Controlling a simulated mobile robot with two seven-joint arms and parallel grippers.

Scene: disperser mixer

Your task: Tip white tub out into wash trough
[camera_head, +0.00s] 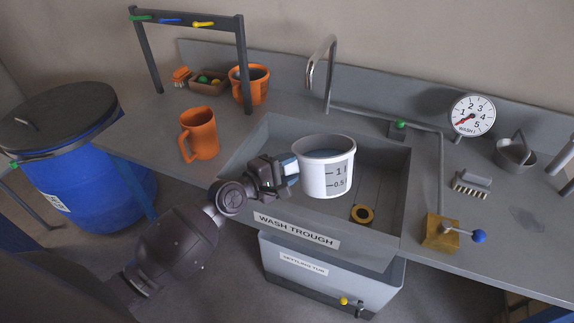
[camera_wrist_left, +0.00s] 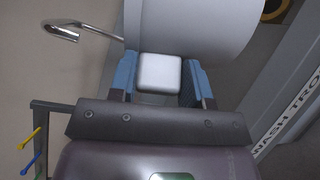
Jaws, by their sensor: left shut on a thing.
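The white tub (camera_head: 326,177) has volume marks on its side and is held upright above the wash trough (camera_head: 384,216). Something dark bluish shows inside its rim; I cannot tell how full it is. My left gripper (camera_head: 286,172) is shut on the tub at its left side. In the left wrist view, the gripper (camera_wrist_left: 160,80) has its two blue fingers on either side of a pale block on the tub's wall (camera_wrist_left: 190,25). The trough is a grey sunken basin with a yellow-and-black drain ring (camera_head: 361,214) in its floor. My right gripper is not in view.
A curved tap (camera_head: 322,68) stands behind the trough. An orange jug (camera_head: 199,134) is left of it. A blue barrel (camera_head: 90,185) stands far left. A settling tub (camera_head: 330,272) sits below the trough.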

